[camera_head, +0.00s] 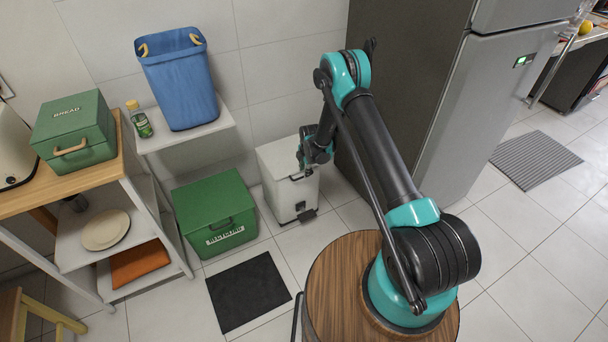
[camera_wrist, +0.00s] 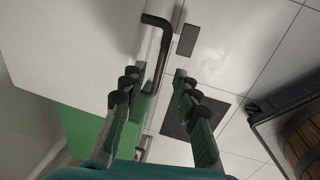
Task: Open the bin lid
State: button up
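The white bin (camera_head: 285,196) stands on the floor between the green recycling box and the fridge. Its lid (camera_head: 278,155) looks closed, with a dark handle (camera_head: 297,177) at the upper front. My gripper (camera_head: 304,168) is over the lid's front right edge and hides part of it. In the wrist view the lid (camera_wrist: 80,45) fills the upper left, with its bent black handle (camera_wrist: 166,45) ahead of my gripper (camera_wrist: 156,78). The fingers are apart with nothing held. The handle's lower end appears between the fingertips in the picture; I cannot tell whether they touch it.
The green recycling box (camera_head: 212,205) stands left of the bin and the grey fridge (camera_head: 440,100) right of it. A shelf (camera_head: 195,130) with a blue basket (camera_head: 180,85) is above the box. A dark mat (camera_head: 248,292) lies on the floor in front.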

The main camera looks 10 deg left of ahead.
jog(key=shift+w+a+f, duration=0.1)
jog(key=shift+f, duration=0.65)
jog(key=shift+w+a+f, duration=0.1)
jog(key=shift+f, duration=0.65)
grip_shut()
